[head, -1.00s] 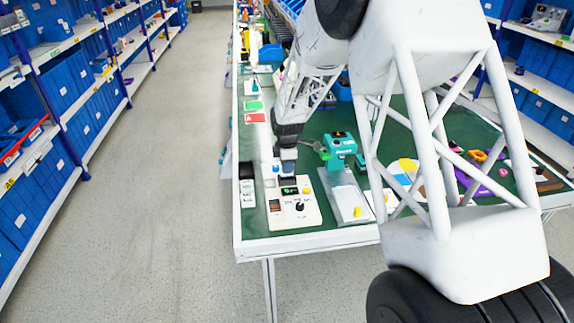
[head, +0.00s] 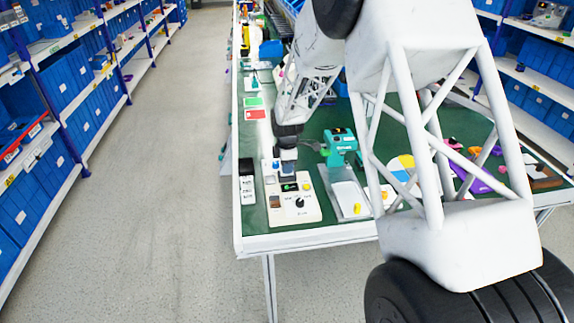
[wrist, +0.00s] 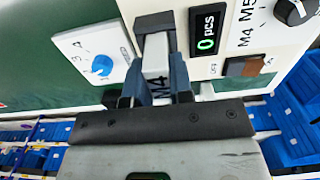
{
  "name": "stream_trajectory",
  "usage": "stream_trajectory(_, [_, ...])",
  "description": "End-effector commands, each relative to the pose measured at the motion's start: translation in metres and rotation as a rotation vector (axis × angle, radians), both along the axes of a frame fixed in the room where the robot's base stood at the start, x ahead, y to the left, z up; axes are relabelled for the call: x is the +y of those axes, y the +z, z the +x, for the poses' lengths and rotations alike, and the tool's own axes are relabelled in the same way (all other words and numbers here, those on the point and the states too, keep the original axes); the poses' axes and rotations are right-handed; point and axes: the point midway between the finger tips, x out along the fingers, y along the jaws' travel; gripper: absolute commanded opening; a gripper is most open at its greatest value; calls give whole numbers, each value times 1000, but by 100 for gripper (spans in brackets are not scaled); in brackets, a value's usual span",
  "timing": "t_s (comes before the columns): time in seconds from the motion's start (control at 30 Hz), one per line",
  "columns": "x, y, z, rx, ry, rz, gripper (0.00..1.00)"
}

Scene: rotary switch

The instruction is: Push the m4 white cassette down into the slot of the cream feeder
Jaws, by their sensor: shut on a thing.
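The cream feeder (head: 313,211) lies near the front left of the green table; its panel also shows in the wrist view (wrist: 290,50). My gripper (wrist: 155,78) is shut on the white M4 cassette (wrist: 155,56), with one dark finger on each side of it. The cassette's far end is at the dark-framed slot (wrist: 155,20) beside the "0 pcs" display (wrist: 207,31). How deep it sits in the slot cannot be told. In the head view my gripper (head: 288,165) is over the feeder's back part, and the cassette is mostly hidden.
A white plate with a blue knob (wrist: 102,65) sits left of the slot. A black knob (wrist: 295,10) and a brown rocker switch (wrist: 244,66) are to the right. White labelled blocks (head: 247,188) stand left of the feeder; a teal device (head: 340,143) and tray (head: 347,196) are at right.

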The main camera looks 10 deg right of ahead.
Motion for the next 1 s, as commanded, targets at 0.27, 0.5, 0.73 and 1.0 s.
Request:
stream_trajectory(0.27, [0, -5, 0, 0, 0, 0, 0])
stream_trajectory(0.5, [0, -9, 0, 0, 0, 0, 0])
stream_trajectory(0.73, [0, -13, 0, 0, 0, 0, 0])
stream_trajectory(1.0, [0, -14, 0, 0, 0, 0, 51])
